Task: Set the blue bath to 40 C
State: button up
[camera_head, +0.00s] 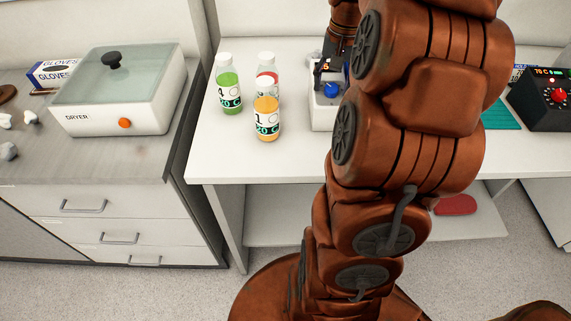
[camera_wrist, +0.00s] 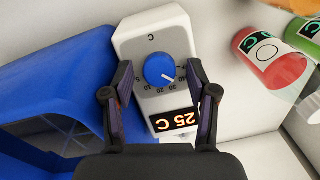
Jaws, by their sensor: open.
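The blue bath (camera_wrist: 60,85) fills the left of the wrist view, with a white control box (camera_wrist: 150,38) beside it. The box has a round blue knob (camera_wrist: 158,68) with a white pointer mark and a numbered scale. Its display (camera_wrist: 172,120) reads 25 C, upside down in this view. My gripper (camera_wrist: 159,72) is open, with one finger on each side of the knob; I cannot tell whether they touch it. In the head view the knob (camera_head: 331,90) and box (camera_head: 322,118) show left of my arm, which hides the bath.
Green (camera_head: 229,88), orange (camera_head: 266,117) and red (camera_head: 267,64) bottles stand left of the box. The red bottle (camera_wrist: 268,60) is near the right finger in the wrist view. A dryer (camera_head: 118,92) is far left. A black unit (camera_head: 545,105) reading 70 C stands right.

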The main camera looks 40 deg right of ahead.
aim_at(330, 86)
jog(key=shift+a+r+n+p, duration=0.1)
jog(key=shift+r+n+p, duration=0.2)
jog(key=shift+n+p, duration=0.6)
jog(key=n+h+p, duration=0.1)
jog(key=n+p, duration=0.2)
jog(key=shift+f+g, duration=0.15)
jog(key=shift+g, duration=0.25)
jog(key=shift+w+r+b, duration=0.15)
jog(key=shift+r+b, duration=0.25)
jog(key=shift+r, duration=0.3)
jog(key=shift+a+r+b, duration=0.15)
jog(key=shift+r+b, duration=0.55)
jog(key=shift+r, duration=2.25)
jog(key=shift+a+r, duration=0.2)
jog(key=s+a+f+n, duration=0.1)
jog(key=s+a+n, duration=0.1)
jog(key=a, duration=0.6)
jog(key=s+a+f+n, duration=0.1)
jog(key=s+a+f, duration=0.15)
jog(key=a, duration=0.65)
jog(key=s+a+f+n+g+p, duration=0.1)
jog(key=s+a+f, duration=0.3)
jog(key=s+a, duration=0.5)
jog(key=shift+s+a+f+n+p, duration=0.2)
jog(key=shift+s+a+n+p, duration=0.25)
jog(key=shift+s, duration=0.7)
